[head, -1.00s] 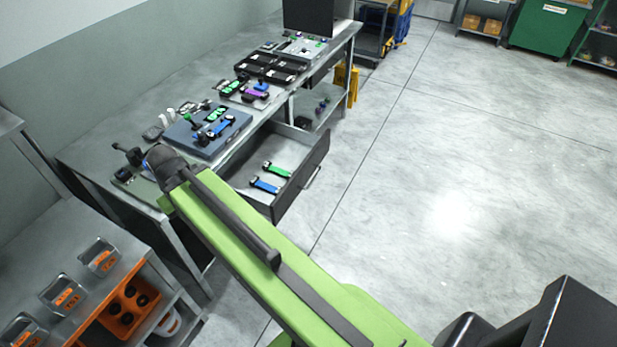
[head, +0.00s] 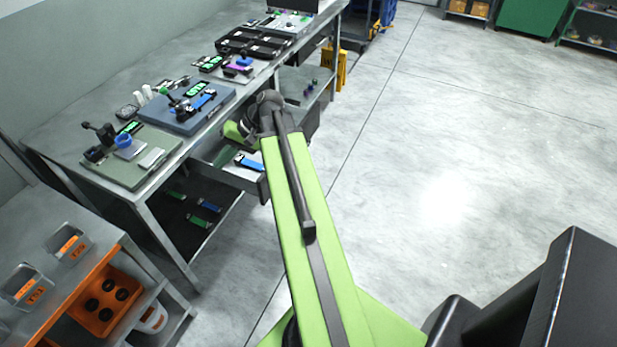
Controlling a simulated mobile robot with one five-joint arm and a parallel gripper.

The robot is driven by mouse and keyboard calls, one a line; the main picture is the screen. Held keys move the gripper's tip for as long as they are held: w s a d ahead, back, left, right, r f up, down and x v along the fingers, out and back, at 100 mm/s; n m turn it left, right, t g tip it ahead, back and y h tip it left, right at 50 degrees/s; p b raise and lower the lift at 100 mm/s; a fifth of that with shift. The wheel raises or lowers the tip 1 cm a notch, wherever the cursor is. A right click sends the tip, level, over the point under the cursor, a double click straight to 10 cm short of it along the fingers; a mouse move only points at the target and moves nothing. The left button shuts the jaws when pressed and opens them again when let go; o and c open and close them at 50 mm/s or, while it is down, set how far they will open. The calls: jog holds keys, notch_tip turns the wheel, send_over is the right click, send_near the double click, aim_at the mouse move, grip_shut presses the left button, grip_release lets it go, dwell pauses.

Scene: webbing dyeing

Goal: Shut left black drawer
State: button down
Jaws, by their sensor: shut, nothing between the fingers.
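The black drawer (head: 311,121) under the long grey workbench stands open, pulled out toward the aisle. My green arm crosses over it and hides its middle and most of its dark front. Part of its pale inside shows left of my arm, with a blue webbing piece (head: 250,164) lying in it. My arm's dark elbow-like joint is above the drawer, near the bench edge. A light green arm part shows just left of this joint, over the drawer's bench side. My gripper's fingers are hidden behind the arm, so contact with the drawer cannot be seen.
The workbench (head: 75,116) holds a blue-grey board (head: 185,122), black trays and small tools. Its lower shelf holds several webbing pieces. A shelf unit with an orange crate (head: 88,318) stands at the lower left. The floor (head: 440,150) to the right is clear.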

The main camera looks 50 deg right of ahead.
jog(key=s+d+f+m+t+h+b, duration=0.1)
jog(key=s+d+f+m+t+b, duration=0.2)
jog(key=s+d, duration=0.6)
jog(key=s+d+f+m+h+b, duration=0.2)
jog(key=s+d+f+b, duration=0.3)
jog(key=d, duration=0.7)
jog(key=s+d+f+m+t+h+b, duration=0.1)
jog(key=s+d+f+m+t+b, duration=0.15)
jog(key=s+d, duration=0.7)
jog(key=w+r+b+x, duration=0.2)
jog(key=b+x, duration=0.3)
jog(key=x, duration=0.8)
jog(key=shift+d+r, duration=0.15)
jog(key=shift+r, duration=0.05)
jog(key=shift+w, duration=0.1)
